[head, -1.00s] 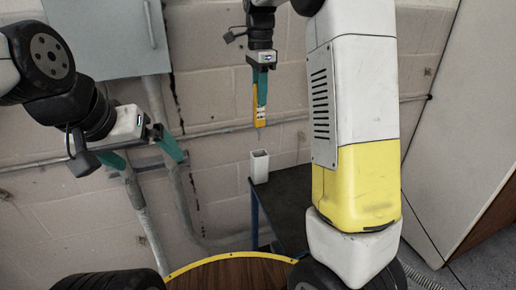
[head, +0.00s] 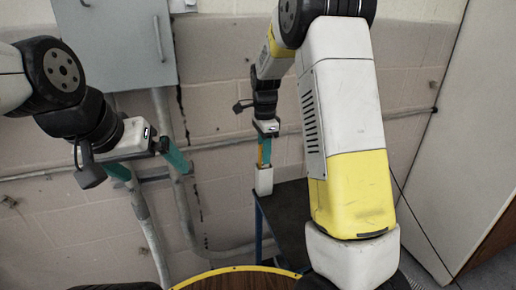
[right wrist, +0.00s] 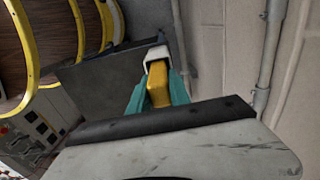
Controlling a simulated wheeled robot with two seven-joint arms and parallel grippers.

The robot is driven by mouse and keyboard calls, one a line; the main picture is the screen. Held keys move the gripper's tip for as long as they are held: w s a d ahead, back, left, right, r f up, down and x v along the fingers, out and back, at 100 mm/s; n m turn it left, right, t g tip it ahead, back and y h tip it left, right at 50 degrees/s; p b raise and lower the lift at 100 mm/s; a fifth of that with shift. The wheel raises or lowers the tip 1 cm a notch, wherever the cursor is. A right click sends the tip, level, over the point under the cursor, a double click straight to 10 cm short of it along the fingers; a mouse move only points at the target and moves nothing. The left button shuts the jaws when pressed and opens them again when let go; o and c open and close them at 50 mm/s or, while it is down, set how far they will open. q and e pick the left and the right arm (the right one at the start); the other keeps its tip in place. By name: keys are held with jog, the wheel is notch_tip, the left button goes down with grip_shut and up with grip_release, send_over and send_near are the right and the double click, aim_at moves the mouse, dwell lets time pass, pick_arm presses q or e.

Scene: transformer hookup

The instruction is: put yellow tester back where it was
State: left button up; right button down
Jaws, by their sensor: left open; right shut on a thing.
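The yellow tester (head: 261,156) is between the teal fingers of my right gripper (head: 265,163), which is shut on it. Its lower end is hidden by the white square holder (head: 264,181) and appears to be inside it. In the right wrist view the tester (right wrist: 158,86) points into the holder's opening (right wrist: 156,55), between the fingers (right wrist: 159,97). The holder stands on the dark table's corner (head: 290,212). My left gripper (head: 148,168) is open and empty, in front of the wall at the left.
A grey cabinet (head: 115,45) hangs on the block wall, with conduits (head: 150,225) below it. A round wooden top with yellow rim (head: 240,270) is at the bottom. A large pale panel (head: 455,130) stands at the right. The dark table's top is bare beside the holder.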

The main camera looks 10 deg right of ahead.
jog(key=c, duration=1.2)
grip_release()
notch_tip(320, 180, up, 12)
jog(key=shift+f, duration=0.15)
jog(key=s+d+r+n+t+y, duration=0.1)
jog(key=s+n+t, duration=0.2)
jog(key=s+n, duration=0.5)
jog(key=s+d+r+n+t+y, duration=0.1)
jog(key=s+n, duration=0.7)
jog(key=s, duration=1)
jog(key=shift+r+t, duration=0.45)
jog(key=shift+t, duration=0.65)
jog(key=shift+d, duration=0.1)
